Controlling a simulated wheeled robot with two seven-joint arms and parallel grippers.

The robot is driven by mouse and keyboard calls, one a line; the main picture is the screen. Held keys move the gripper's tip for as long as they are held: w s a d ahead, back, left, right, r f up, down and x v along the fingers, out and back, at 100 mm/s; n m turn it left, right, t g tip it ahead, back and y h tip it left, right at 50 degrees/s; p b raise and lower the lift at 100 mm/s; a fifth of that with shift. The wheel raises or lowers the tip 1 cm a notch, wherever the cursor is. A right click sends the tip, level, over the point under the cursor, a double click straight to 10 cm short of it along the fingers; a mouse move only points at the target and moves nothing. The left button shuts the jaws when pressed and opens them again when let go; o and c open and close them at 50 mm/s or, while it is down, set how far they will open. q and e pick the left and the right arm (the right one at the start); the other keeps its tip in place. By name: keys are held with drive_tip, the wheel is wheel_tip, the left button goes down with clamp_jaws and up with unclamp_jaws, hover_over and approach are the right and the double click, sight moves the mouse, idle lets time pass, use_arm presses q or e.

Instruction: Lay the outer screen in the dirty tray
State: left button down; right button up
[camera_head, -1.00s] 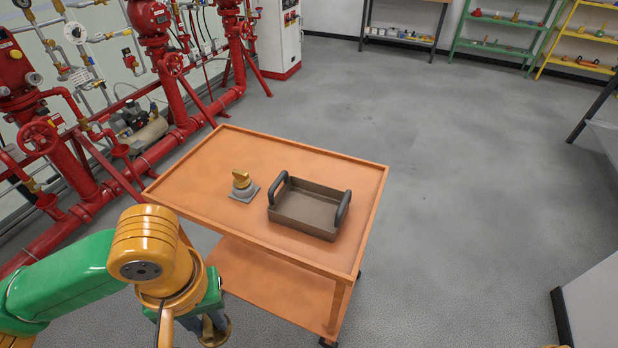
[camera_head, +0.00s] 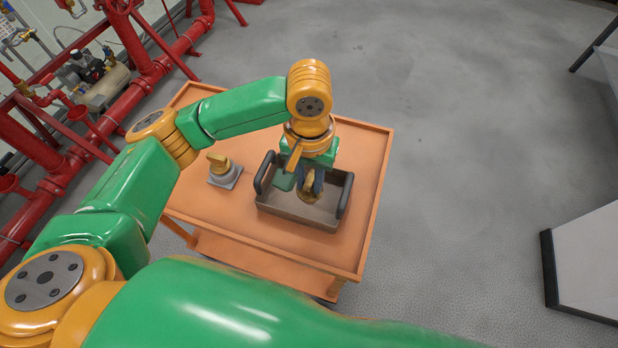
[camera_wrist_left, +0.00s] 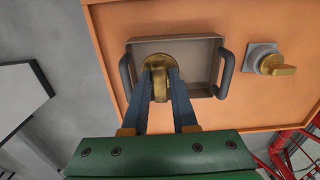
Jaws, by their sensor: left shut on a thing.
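The outer screen (camera_head: 311,194) is a brass-coloured round piece with a raised part. My left gripper (camera_head: 309,178) is shut on it and points down into the dirty tray (camera_head: 292,211), a grey-brown open box with two dark handles. In the left wrist view, the blue fingers (camera_wrist_left: 160,78) pinch the raised part of the screen (camera_wrist_left: 183,53), which lies within the outline of the tray (camera_wrist_left: 205,67), close to one wall. I cannot tell whether it touches the tray floor. My right gripper is not in view.
The tray stands on an orange cart (camera_head: 361,160) with a raised rim. A brass piece on a grey square base (camera_head: 222,172) stands left of the tray; it also shows in the left wrist view (camera_wrist_left: 276,65). Red pipework (camera_head: 120,100) is at the left.

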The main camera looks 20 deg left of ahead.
use_arm(q)
drive_tip(key=w+a+f, duration=0.1)
drive_tip(key=f, duration=0.2)
drive_tip(key=w+a+f, duration=0.1)
drive_tip(key=w+f, duration=0.1)
drive_tip(key=f, duration=0.1)
drive_tip(key=w+a+f, duration=0.1)
drive_tip(key=w+f, duration=0.1)
drive_tip(key=f, duration=0.1)
drive_tip(key=shift+w+p, duration=0.1)
drive_tip(key=shift+p, duration=0.3)
drive_tip(key=shift+d+f, duration=0.1)
drive_tip(key=shift+f, duration=0.1)
drive_tip(key=shift+f, duration=0.1)
drive_tip(key=c, duration=0.7)
unclamp_jaws()
wheel_tip(320, 180, up, 12)
drive_tip(key=b, duration=0.1)
